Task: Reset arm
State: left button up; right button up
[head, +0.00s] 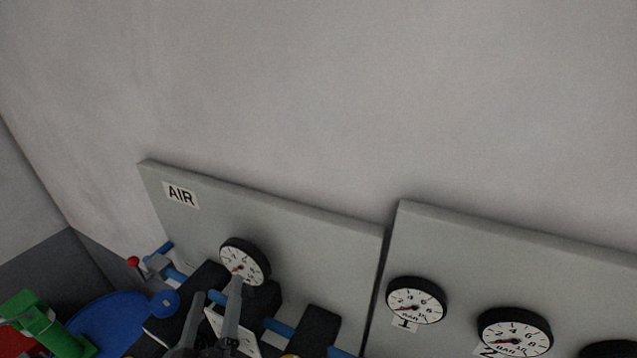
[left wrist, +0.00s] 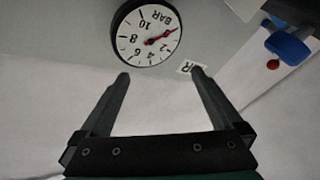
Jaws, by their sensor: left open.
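My left gripper (head: 218,287) is at the bottom of the head view, in front of the grey AIR panel (head: 320,235). Its two fingers stand apart with nothing between them. In the left wrist view the open fingers (left wrist: 160,72) point towards a round black-rimmed gauge (left wrist: 150,36) with a red needle. That dial lies just beyond the fingertips in the picture; I cannot tell the gap. In the head view one finger overlaps the lower edge of the panel's gauge (head: 245,262). My right gripper is in neither view.
A second grey panel (head: 520,250) on the right carries gauges (head: 416,300), (head: 515,332). A blue pipe (head: 285,329) runs below the AIR label (head: 181,195). A blue disc (head: 110,325) and a green part (head: 42,325) are at lower left. The wall above is bare.

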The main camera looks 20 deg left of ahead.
pick_arm(q)
jog(key=d+r+m+t+h+p, duration=0.3)
jog(key=r+m+p, duration=0.1)
jog(key=r, duration=1.1)
jog(key=s+d+r+m+t+h+p, duration=0.1)
jog(key=d+r+m+t+h+p, duration=0.3)
jog(key=r, duration=1.2)
jog(key=s+d+r+m+t+h+p, duration=0.1)
jog(key=d+r+m+t+h+p, duration=0.2)
jog(key=r, duration=1.3)
jog(key=shift+s+d+m+h+p, duration=0.15)
jog(key=shift+d+m+h+p, duration=0.15)
jog(key=shift+m+h+p, duration=0.7)
jog(key=shift+r+y, duration=0.1)
jog(key=shift+y, duration=0.2)
